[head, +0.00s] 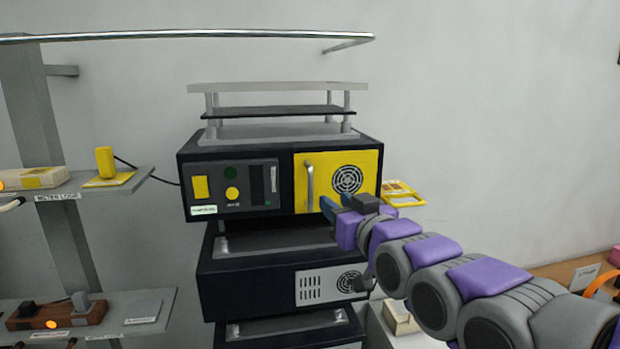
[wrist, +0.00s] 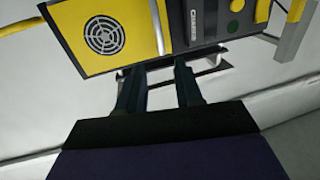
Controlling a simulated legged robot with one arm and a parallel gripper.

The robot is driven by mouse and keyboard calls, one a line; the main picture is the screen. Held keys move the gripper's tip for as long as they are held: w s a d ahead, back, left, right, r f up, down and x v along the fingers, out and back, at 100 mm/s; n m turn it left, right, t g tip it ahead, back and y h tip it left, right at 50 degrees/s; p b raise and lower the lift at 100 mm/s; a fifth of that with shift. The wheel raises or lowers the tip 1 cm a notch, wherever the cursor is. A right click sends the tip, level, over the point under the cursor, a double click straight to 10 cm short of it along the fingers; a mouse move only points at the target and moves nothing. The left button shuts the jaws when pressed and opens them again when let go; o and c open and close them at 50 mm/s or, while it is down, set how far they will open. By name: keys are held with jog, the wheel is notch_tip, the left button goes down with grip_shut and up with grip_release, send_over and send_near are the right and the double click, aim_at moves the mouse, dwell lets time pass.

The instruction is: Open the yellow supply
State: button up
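The yellow supply (head: 230,192) is a dark box on top of a stack. Its yellow front panel (head: 372,162) carries a round fan grille and a vertical grey handle (head: 310,187) at its left side. The panel looks closed. My gripper (head: 333,205) is in front of the panel's lower part, just right of the handle's lower end. In the wrist view, the yellow panel (wrist: 85,50) lies ahead of my gripper (wrist: 156,72). Its two fingers are apart with nothing visibly held between them. Whether a finger touches the supply cannot be told.
A second dark unit (head: 250,285) stands below the supply. Shelves (head: 140,182) with small devices are at left, and a metal rail (head: 200,35) runs above. A yellow-topped item (head: 402,194) lies behind my arm at right. The wall at upper right is clear.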

aim_at(311, 182)
jog(key=p+x, duration=0.2)
jog(key=x, duration=1.1)
jog(key=shift+w+a, duration=0.2)
jog(key=shift+w, duration=0.05)
jog(key=shift+c, duration=0.4)
grip_shut()
